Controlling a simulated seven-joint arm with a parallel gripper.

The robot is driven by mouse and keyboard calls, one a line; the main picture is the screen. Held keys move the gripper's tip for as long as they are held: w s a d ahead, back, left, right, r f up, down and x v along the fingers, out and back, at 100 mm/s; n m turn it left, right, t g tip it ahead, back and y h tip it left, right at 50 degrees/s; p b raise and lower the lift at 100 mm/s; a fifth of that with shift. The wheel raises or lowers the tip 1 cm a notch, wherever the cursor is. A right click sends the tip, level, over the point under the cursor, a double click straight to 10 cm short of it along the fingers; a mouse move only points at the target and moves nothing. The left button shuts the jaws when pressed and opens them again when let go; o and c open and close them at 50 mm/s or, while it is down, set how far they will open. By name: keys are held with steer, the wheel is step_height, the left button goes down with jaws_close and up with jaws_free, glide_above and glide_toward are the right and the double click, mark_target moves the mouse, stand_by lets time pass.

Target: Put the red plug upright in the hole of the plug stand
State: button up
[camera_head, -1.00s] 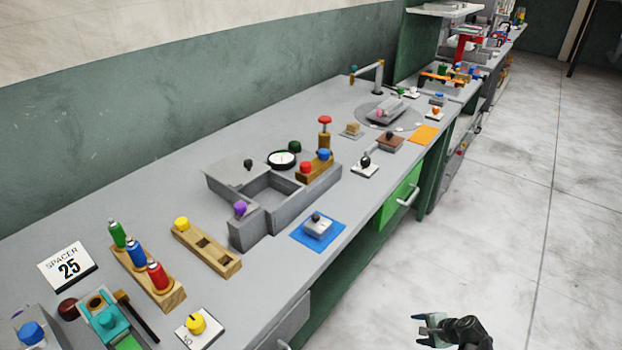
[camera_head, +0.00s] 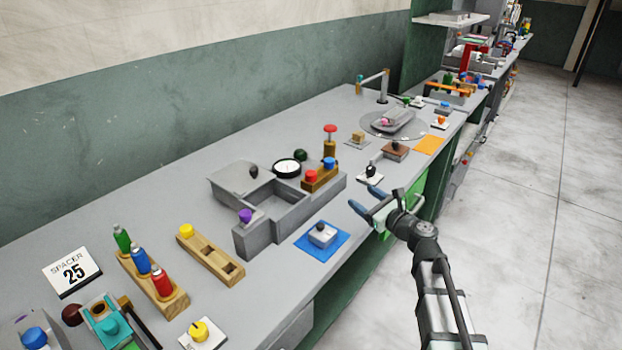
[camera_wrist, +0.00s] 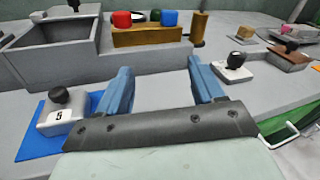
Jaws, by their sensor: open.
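A red plug-like cap (camera_head: 311,177) sits upright on a brown wooden block (camera_head: 322,182), beside a blue cap (camera_head: 328,163). The red one also shows in the wrist view (camera_wrist: 122,19), on the same block (camera_wrist: 146,37). Another wooden holder (camera_head: 217,259) has a yellow cap (camera_head: 186,230) at its far end and open square holes; I cannot tell which is the plug stand. My gripper (camera_head: 366,200) is open and empty, near the bench's front edge, in front of and apart from the red cap. Its two blue fingers show in the wrist view (camera_wrist: 160,70).
A grey open-topped bin (camera_head: 275,210) stands left of the wooden block. A red-topped post (camera_head: 330,140) stands just behind it. A grey block with black knob (camera_head: 322,236) sits on a blue mat. Bottles in a rack (camera_head: 175,303) stand at front left. Bench between bin and turntable is partly free.

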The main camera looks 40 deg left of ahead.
steer(key=m+g+y, duration=0.1)
steer(key=g, duration=0.1)
glide_toward(315, 175)
steer(key=shift+w+a+f, duration=0.1)
steer(key=shift+w+a, duration=0.15)
steer(key=shift+a, duration=1.4)
steer(key=shift+w+a, duration=0.3)
steer(key=shift+a, duration=1.35)
steer(key=shift+w+a+f, duration=0.1)
steer(key=shift+w+a, duration=0.15)
steer(key=shift+a, duration=1.4)
steer(key=c, duration=1.1)
steer(key=shift+c, duration=0.2)
steer(key=shift+r, duration=0.15)
